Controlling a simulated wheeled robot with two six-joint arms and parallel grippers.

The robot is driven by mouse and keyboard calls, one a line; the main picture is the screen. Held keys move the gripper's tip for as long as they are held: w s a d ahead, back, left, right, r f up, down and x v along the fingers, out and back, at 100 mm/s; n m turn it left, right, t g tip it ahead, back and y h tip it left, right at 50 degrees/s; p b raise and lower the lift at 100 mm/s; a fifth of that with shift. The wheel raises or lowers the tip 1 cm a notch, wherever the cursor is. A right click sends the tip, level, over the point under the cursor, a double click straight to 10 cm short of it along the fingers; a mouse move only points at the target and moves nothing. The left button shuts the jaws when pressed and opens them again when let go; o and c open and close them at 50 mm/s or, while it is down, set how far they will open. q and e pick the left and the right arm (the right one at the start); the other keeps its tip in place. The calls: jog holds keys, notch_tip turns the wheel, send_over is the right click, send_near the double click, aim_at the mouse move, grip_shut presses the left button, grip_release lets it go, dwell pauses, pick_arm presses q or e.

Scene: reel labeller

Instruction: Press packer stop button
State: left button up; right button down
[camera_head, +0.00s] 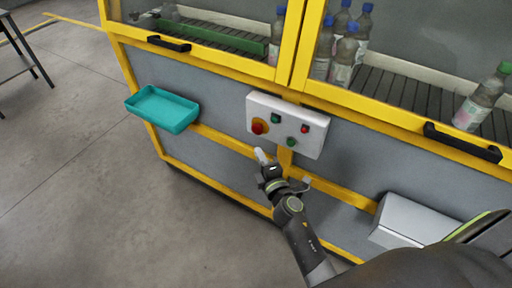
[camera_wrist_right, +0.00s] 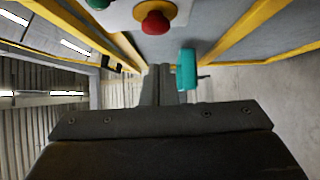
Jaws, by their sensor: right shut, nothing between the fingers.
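The white control panel (camera_head: 288,107) is fixed to the front of the yellow-framed machine. It carries a red mushroom button on a yellow base (camera_head: 258,127) at its left, a green button (camera_head: 275,118), a red button (camera_head: 304,129) and a lower green button (camera_head: 291,142). My right gripper (camera_head: 260,154) is shut and empty, just below the panel's lower left edge. In the right wrist view the red mushroom button (camera_wrist_right: 155,18) is beyond and above the shut fingertips (camera_wrist_right: 160,69), with a visible gap. My left gripper is not in view.
A teal tray (camera_head: 163,108) juts from the machine front at the left. A white box (camera_head: 410,222) is at the lower right. Bottles (camera_head: 343,57) stand behind the glass doors, which have black handles (camera_head: 168,43). Grey floor (camera_head: 80,160) is clear at the left.

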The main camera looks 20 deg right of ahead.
jog(key=s, duration=0.6)
jog(key=shift+a, duration=0.15)
jog(key=shift+r, duration=0.1)
jog(key=shift+w, duration=0.1)
jog(key=s+d+f+m+g, duration=0.1)
jog(key=s+f+m+g, duration=0.25)
jog(key=f, duration=0.55)
jog(key=s+d+f+m+g+h, duration=0.1)
jog(key=s+d+f+m+g, duration=0.3)
jog(key=f, duration=0.6)
jog(key=s+a+f+m+g, duration=0.1)
jog(key=s+f+m, duration=0.1)
jog(key=s+f, duration=0.5)
jog(key=s+d+f+m+g, duration=0.2)
jog(key=s+f, duration=0.4)
jog(key=s, duration=0.3)
jog(key=s+d+f+m+g, duration=0.1)
jog(key=s+f+m+g, duration=0.2)
jog(key=s+f, duration=0.3)
jog(key=s+d+f+m+g, duration=0.2)
jog(key=s+f, duration=0.4)
jog(key=s, duration=0.6)
jog(key=shift+d+m+g, duration=0.3)
jog(key=shift+m+g, duration=0.45)
jog(key=shift+m, duration=0.4)
jog(key=shift+s, duration=0.1)
